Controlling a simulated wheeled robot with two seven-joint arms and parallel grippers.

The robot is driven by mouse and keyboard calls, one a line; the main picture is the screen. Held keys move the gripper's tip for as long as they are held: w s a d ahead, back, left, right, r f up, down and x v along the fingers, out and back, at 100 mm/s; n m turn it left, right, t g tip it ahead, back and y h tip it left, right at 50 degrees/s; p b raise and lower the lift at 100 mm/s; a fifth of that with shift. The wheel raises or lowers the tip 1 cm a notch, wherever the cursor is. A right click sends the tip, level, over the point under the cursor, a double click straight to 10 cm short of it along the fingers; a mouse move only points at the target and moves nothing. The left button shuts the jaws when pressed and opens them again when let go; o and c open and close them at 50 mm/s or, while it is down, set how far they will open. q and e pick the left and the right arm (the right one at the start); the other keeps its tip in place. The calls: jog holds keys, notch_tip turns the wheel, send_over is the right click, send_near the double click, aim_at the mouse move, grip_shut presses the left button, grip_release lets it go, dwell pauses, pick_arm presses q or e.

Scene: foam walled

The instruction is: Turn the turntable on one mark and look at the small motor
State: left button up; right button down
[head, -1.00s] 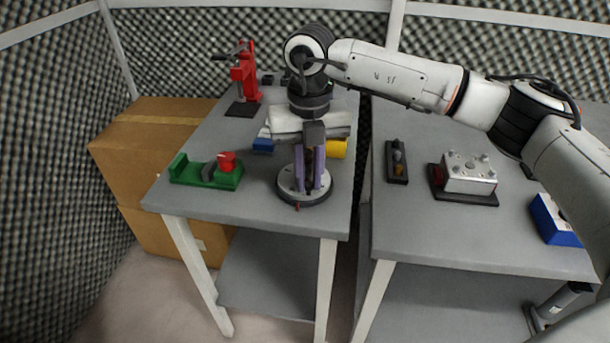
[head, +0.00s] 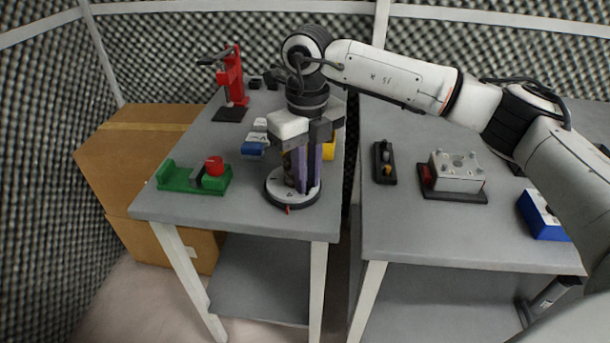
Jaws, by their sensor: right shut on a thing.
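The turntable (head: 276,194) is a round grey disc with a dark rim near the front right corner of the left table. A small red pointer (head: 288,209) shows at its front edge. My right gripper (head: 303,186) reaches straight down over the disc, its purple fingers shut. A dark, brownish thing (head: 289,168), apparently the small motor, stands on the disc between the fingers. The fingers and gripper body hide most of it. Marks on the disc are too small to read. My left gripper is not in view.
A green fixture with a red knob (head: 214,166) stands left of the turntable. Blue and white blocks (head: 253,148) and a yellow thing (head: 329,150) are close behind. A red press (head: 232,80) stands at the back. The right table holds a grey box (head: 457,172).

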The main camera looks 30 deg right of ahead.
jog(key=shift+w+d+r, duration=0.1)
dwell(0.5)
jog(key=c, duration=1.7)
grip_release()
notch_tip(320, 180, up, 10)
jog(key=shift+r, duration=0.1)
